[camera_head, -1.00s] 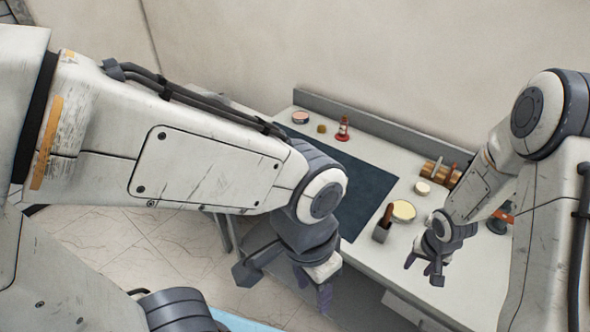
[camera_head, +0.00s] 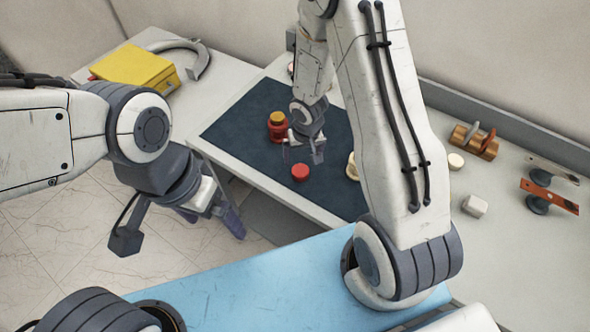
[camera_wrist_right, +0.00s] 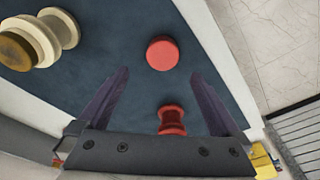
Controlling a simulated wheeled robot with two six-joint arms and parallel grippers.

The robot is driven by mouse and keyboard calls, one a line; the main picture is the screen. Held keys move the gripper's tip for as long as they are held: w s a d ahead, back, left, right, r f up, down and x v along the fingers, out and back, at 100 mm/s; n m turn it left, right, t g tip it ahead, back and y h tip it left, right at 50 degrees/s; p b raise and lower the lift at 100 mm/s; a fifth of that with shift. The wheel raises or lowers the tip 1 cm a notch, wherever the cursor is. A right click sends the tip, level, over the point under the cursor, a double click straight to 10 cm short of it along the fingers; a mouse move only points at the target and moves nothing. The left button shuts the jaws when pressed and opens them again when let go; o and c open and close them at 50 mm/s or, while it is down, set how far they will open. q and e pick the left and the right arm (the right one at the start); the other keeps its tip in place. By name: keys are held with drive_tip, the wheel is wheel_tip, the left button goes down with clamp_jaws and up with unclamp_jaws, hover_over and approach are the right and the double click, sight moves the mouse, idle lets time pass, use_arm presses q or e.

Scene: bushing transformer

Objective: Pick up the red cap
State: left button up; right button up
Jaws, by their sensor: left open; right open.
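The red cap (camera_head: 300,172) is a small round red disc lying on the dark mat (camera_head: 240,128). It also shows in the right wrist view (camera_wrist_right: 162,54), beyond the fingertips and roughly centred between them. My right gripper (camera_head: 303,152) is open and empty above the mat, just behind the cap in the head view; its fingers also show in the right wrist view (camera_wrist_right: 162,95). A red spool-shaped piece with a brassy top (camera_head: 277,125) stands on the mat to the left of the right gripper. My left gripper (camera_head: 222,212) is open and empty, off the table's front left side.
A yellow box (camera_head: 133,67) sits at the back left. A wooden holder (camera_head: 474,142) and orange-handled tool (camera_head: 549,197) lie on the right.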

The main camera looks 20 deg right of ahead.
sight(301, 170)
drive_tip(key=shift+w+f+b, duration=0.1)
drive_tip(key=shift+f+b, duration=0.25)
drive_tip(key=shift+f, duration=0.6)
drive_tip(key=shift+w+a+f, duration=0.15)
drive_tip(key=shift+a+f, duration=0.05)
drive_tip(key=shift+f, duration=0.2)
wheel_tip(301, 170, down, 4)
drive_tip(key=b, duration=0.4)
drive_tip(key=shift+f+b, duration=0.5)
use_arm(q)
wheel_tip(301, 170, down, 6)
drive_tip(key=shift+f, duration=0.2)
drive_tip(key=shift+s+a, duration=0.1)
drive_tip(key=shift+s, duration=0.05)
use_arm(e)
drive_tip(key=shift+d, duration=0.1)
drive_tip(key=c, duration=1.3)
